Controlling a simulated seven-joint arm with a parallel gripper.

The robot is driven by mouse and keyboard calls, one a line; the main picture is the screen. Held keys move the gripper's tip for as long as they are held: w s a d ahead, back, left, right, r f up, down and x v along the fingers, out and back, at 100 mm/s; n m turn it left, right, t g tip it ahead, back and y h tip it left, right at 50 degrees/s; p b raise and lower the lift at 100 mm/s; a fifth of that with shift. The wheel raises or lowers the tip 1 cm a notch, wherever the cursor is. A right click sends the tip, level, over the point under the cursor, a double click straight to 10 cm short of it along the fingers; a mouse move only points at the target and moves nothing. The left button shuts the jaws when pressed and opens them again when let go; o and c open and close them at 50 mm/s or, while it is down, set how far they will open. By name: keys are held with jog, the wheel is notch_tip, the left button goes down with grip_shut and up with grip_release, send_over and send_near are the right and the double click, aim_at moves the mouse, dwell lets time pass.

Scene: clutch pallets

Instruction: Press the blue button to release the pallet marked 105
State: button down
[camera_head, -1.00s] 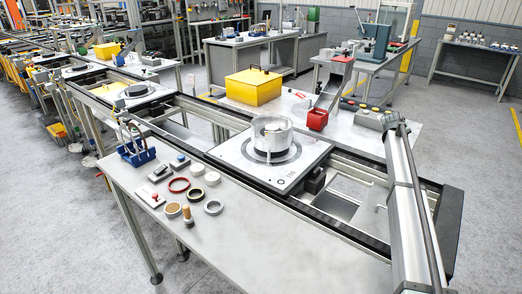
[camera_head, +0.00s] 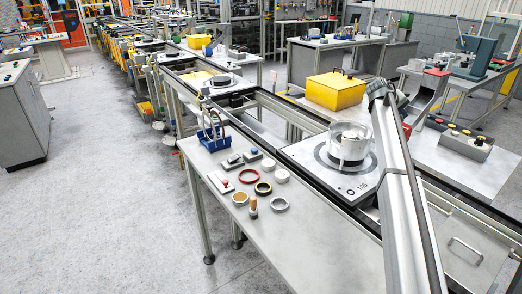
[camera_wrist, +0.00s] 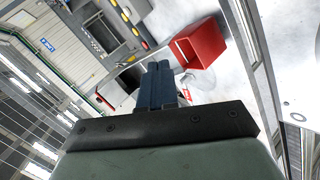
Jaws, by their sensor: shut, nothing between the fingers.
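The pallet (camera_head: 318,176) marked 105 sits on the conveyor rails in the middle of the head view, with a round metal clutch housing (camera_head: 349,143) on it. On the near bench, a small grey box (camera_head: 252,155) shows a bluish top, too small to tell whether it is the blue button. A darker box (camera_head: 235,161) lies beside it, and a pale box with a red button (camera_head: 222,182) lies to the left. My gripper (camera_wrist: 160,72) is shut and empty in the wrist view, in the air. It is hidden in the head view behind my arm.
The near bench (camera_head: 290,240) holds rings, a wooden-handled tool and a blue rack (camera_head: 213,136). Its front is clear. Behind the rails stand a yellow box (camera_head: 335,92) and a control box (camera_head: 467,146). A red bin (camera_wrist: 197,45) shows in the wrist view.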

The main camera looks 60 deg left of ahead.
jog(key=s+a+r+n, duration=0.1)
jog(key=s+a+r, duration=0.5)
jog(key=s+a, duration=0.55)
jog(key=m+g+y, duration=0.2)
jog(key=y, duration=0.2)
send_over(252, 150)
notch_tip(252, 150, down, 10)
jog(key=shift+w, duration=0.1)
jog(key=shift+f, duration=4.3)
jog(key=shift+f, duration=0.15)
jog(key=shift+f, duration=0.25)
